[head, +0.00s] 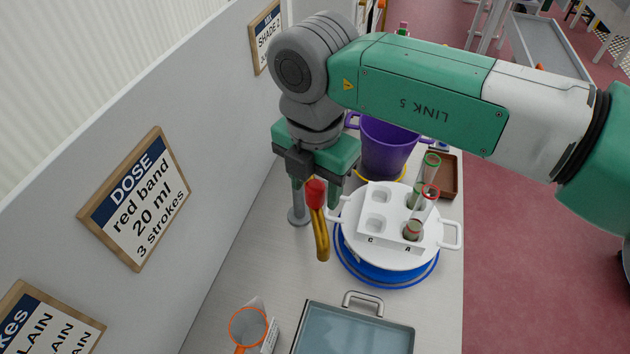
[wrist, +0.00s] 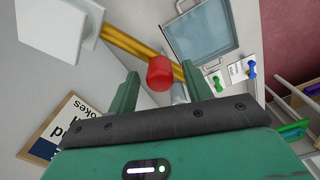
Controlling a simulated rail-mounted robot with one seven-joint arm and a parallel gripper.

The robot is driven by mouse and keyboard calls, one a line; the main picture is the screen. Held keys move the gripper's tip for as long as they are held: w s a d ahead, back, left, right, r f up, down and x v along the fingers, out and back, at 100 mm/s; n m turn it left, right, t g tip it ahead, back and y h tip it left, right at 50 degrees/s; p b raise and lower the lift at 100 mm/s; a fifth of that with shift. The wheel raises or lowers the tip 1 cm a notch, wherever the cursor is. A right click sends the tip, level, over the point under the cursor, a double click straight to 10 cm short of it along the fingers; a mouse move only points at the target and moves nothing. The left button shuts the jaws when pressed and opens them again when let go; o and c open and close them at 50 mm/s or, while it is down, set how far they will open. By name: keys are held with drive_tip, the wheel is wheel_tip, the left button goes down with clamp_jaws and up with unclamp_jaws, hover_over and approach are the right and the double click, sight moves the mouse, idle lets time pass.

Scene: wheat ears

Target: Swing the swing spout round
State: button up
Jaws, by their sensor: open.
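The swing spout (head: 321,240) is a brass-coloured tube with a red knob (head: 316,193) on it. I cannot tell whether either finger touches the knob.
A white two-handled tray (head: 352,240) with a tube rack (head: 385,225) stands right of the spout on a blue round base (head: 385,278). A purple bucket (head: 385,150) is behind. The wall is left.

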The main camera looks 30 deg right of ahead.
wheel_tip(320, 180, up, 8)
drive_tip(key=shift+f+b, duration=0.1)
drive_tip(key=shift+b, duration=0.2)
